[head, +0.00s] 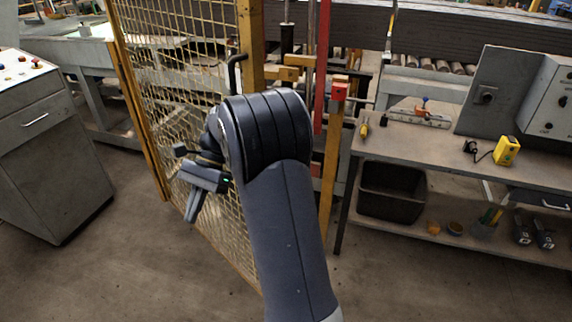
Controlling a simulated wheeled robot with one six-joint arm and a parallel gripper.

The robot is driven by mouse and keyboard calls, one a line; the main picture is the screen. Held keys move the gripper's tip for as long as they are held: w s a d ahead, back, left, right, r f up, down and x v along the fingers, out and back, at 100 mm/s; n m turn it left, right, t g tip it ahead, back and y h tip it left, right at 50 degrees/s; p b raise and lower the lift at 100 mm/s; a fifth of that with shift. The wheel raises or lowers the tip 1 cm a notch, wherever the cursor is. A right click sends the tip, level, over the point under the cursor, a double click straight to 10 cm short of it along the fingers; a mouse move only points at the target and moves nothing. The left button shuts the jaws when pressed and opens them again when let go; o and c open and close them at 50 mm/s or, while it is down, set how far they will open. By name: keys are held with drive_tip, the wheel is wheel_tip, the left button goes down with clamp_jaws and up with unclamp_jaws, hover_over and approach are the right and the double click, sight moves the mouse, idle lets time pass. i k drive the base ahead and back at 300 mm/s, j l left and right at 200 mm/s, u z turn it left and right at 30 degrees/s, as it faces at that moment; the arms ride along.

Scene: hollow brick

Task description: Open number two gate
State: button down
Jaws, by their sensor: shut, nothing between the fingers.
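A yellow-framed wire mesh gate (180,62) stands in the middle left of the head view, upright. A dark bar handle (235,72) is on its right side, beside a thick yellow post (251,45). I can read no gate number. My gripper (192,212) is shut and empty, pointing down in front of the lower mesh, below and left of the handle and apart from it. I cannot tell whether it touches the mesh. My arm hides the lower right part of the gate and the foot of the post.
A grey control cabinet (48,150) stands at the left. A workbench (410,145) at the right carries a grey control box (500,90) and a yellow device (507,151), with a black bin (392,193) below. A roller conveyor (430,64) lies behind. The floor at the lower left is clear.

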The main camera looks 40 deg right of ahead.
sight(249, 13)
drive_tip(key=l, duration=0.9)
drive_tip(key=i+l+z, duration=0.3)
drive_tip(key=i+z, duration=0.3)
drive_tip(key=k, duration=0.1)
